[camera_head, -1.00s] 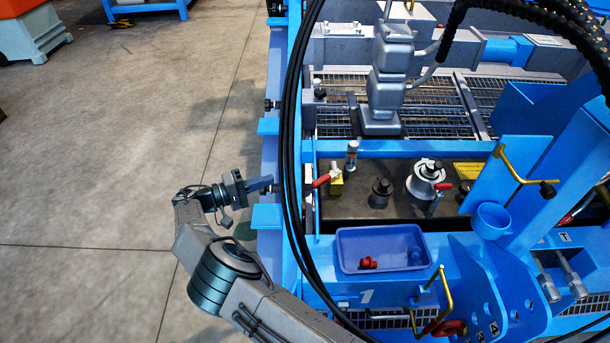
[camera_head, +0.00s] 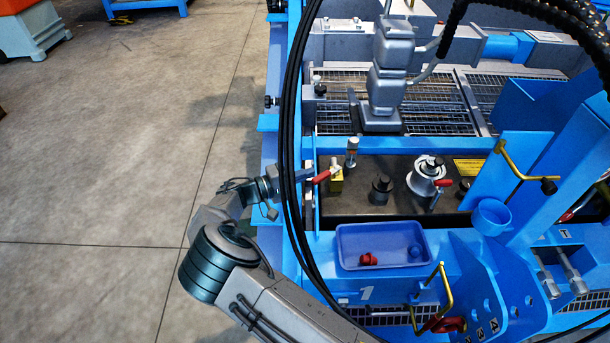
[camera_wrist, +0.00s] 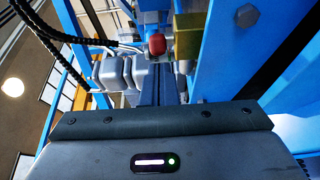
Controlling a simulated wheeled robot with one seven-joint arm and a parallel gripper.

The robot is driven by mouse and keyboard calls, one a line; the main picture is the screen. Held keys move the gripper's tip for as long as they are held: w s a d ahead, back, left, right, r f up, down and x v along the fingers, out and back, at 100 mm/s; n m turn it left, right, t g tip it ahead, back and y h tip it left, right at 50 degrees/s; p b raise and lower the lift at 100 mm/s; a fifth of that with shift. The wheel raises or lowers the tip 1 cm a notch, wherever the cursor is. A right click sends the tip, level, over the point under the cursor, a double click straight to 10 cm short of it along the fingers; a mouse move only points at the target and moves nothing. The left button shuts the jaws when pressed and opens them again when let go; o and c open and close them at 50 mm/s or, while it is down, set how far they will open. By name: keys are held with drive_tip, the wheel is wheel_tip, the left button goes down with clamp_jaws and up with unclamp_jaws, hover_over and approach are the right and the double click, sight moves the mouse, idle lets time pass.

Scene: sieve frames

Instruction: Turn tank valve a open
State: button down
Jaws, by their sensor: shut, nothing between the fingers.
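A valve with a red lever (camera_head: 321,178) and a yellow body (camera_head: 336,181) stands at the left end of the dark tank top. A second red lever (camera_head: 443,185) sits farther right by a round silver fitting; no label shows which valve is a. My gripper (camera_head: 308,174) is shut and empty, its tips close beside the left end of the first lever. Black cables hide part of it. In the wrist view, the lever's red end (camera_wrist: 157,44) is just beyond my shut fingers (camera_wrist: 157,85), with the yellow body (camera_wrist: 188,37) to its right. I cannot tell whether they touch.
Black hoses (camera_head: 288,150) hang across my wrist. A blue tray (camera_head: 350,240) with small red and blue pieces lies in front of the tank. A blue frame rail (camera_head: 420,148) runs behind the valves. Open floor (camera_head: 110,180) is on the left.

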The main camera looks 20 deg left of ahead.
drive_tip(key=shift+s+d, duration=0.15)
drive_tip(key=shift+d, duration=0.05)
idle(0.5)
drive_tip(key=shift+s+d+n+t+y+p, duration=0.2)
drive_tip(key=shift+n+t+y+p, duration=0.1)
drive_tip(key=shift+n+p, duration=0.15)
